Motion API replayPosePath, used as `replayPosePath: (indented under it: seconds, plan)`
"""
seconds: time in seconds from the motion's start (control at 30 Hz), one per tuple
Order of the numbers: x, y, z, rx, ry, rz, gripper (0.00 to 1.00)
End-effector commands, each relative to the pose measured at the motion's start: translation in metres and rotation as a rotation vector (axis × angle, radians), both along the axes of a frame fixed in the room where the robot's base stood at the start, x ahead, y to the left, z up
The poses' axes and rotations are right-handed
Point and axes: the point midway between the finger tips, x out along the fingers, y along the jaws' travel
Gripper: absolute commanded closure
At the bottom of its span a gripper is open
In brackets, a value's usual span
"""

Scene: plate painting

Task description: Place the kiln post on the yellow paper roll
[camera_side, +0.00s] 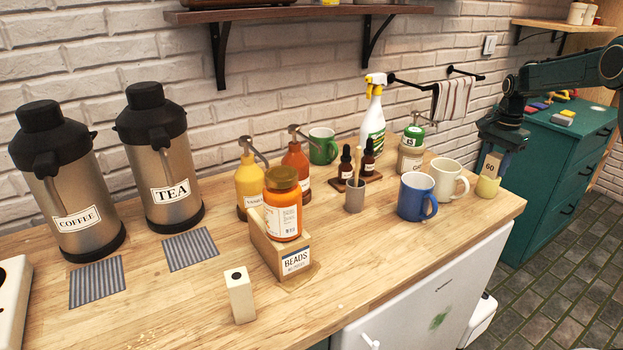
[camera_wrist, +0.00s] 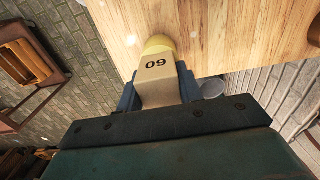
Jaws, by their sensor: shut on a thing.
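The kiln post is a cream block marked 60 (camera_side: 492,164), held upright in my gripper (camera_side: 495,152) at the right end of the counter. In the wrist view the post (camera_wrist: 158,82) sits between the blue fingers of my gripper (camera_wrist: 159,92), which is shut on it. The yellow paper roll (camera_side: 487,188) stands on the counter near its right edge, directly below the post. In the wrist view a part of the roll (camera_wrist: 158,43) shows just beyond the post. The post's lower end meets or overlaps the roll's top; I cannot tell whether they touch.
A cream mug (camera_side: 448,180) and a blue mug (camera_side: 414,198) stand left of the roll. A grey cup (camera_side: 355,196), bottles and a beads box (camera_side: 283,258) stand further left. Another cream block (camera_side: 240,295) stands at the front. The counter's right edge is close to the roll.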

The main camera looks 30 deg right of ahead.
Motion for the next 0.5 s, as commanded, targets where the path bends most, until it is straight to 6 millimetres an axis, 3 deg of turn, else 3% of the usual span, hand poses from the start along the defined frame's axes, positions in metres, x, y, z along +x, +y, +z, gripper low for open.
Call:
replayPosePath:
  seconds: [0.23,0.27,0.3,0.37,0.5]
  plan:
    - [0.0001,-0.0001,-0.0027,-0.001,-0.001,0.0,0.91]
    - [0.0001,-0.0001,-0.0027,0.0,0.0,0.0,0.58]
    - [0.0,-0.0001,-0.0026,0.0,0.0,0.0,0.5]
    - [0.0,-0.0001,-0.0026,0.0,0.0,0.0,0.42]
    - [0.0,0.0,-0.0025,0.0,0.0,0.0,0.42]
